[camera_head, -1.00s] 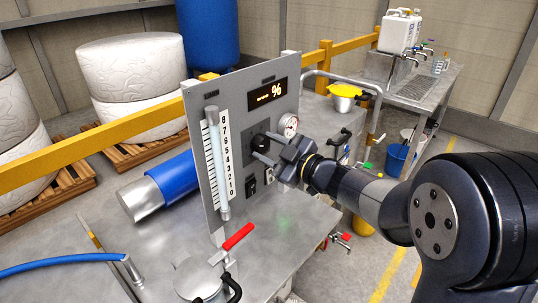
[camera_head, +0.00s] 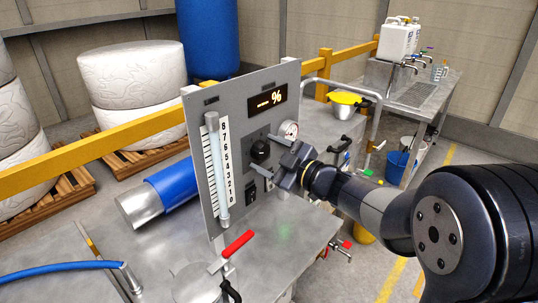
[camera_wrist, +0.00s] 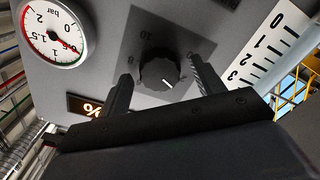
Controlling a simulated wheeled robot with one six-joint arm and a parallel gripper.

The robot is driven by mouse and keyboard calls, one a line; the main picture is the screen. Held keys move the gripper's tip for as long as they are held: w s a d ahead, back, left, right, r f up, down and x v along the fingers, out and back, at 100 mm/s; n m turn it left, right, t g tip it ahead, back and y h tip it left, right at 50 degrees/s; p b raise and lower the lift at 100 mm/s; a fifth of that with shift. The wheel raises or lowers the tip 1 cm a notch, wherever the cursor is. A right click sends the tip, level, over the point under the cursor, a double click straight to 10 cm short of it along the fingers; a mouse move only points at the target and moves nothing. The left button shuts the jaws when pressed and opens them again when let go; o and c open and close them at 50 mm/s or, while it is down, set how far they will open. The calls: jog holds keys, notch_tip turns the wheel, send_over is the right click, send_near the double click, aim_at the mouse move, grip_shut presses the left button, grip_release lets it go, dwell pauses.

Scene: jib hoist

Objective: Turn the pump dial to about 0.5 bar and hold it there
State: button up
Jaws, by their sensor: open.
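The pump dial is a black ridged knob (camera_head: 260,151) on the grey panel (camera_head: 234,112), also seen in the wrist view (camera_wrist: 160,70) with a white pointer line. My gripper (camera_head: 257,152) is open at the panel. In the wrist view its fingers (camera_wrist: 161,69) stand on either side of the knob, with a visible gap on each side. The round white pressure gauge (camera_head: 289,129) is beside the dial. In the wrist view the gauge (camera_wrist: 50,34), marked in bar, has its red needle near the 0.5 mark; the exact reading is hard to tell.
A lit display (camera_head: 267,98) shows a % sign. A tube with a number scale (camera_head: 218,170) stands left of the dial, and a black switch (camera_head: 251,192) is below it. A red-handled lever (camera_head: 238,243) is in front on the metal bench (camera_head: 290,238).

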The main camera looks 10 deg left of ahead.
jog(key=v, duration=1)
jog(key=shift+s+d, duration=0.25)
jog(key=shift+d, duration=0.05)
jog(key=x, duration=1.1)
jog(key=shift+d, duration=0.15)
